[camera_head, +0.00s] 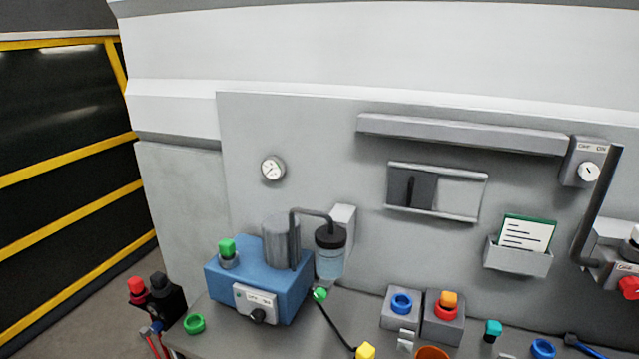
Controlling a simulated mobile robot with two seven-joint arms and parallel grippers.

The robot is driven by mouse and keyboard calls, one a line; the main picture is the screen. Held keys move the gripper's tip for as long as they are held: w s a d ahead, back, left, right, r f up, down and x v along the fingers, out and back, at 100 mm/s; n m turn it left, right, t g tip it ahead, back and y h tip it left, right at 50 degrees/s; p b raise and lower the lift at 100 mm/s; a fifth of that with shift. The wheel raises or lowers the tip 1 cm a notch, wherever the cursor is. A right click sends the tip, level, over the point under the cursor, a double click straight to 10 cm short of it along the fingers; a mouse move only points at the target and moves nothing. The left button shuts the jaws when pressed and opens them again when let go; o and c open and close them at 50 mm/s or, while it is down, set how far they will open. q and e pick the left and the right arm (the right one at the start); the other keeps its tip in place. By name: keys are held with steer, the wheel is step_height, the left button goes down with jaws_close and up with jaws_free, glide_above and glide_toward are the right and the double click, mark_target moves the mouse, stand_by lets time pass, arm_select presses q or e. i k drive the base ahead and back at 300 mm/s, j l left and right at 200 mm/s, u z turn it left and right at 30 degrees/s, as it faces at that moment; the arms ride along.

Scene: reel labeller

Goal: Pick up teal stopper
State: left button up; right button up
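The teal stopper (493,328) stands upright near the front edge of the bench, right of the middle of the head view. It has a teal cap with a darker grey part below it. It stands apart from the blocks to its left, and nothing covers its cap. Neither of my grippers shows in the head view.
A grey block with a blue ring (402,304) and another with an orange-and-red stopper (447,303) stand left of the teal stopper. A blue ring (543,348) lies to its right. Behind, a card holder (517,260) and black handle (597,205) project from the panel.

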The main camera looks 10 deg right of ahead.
mark_target(494, 329)
steer(key=z, duration=1.45)
steer(key=l+u, duration=0.2)
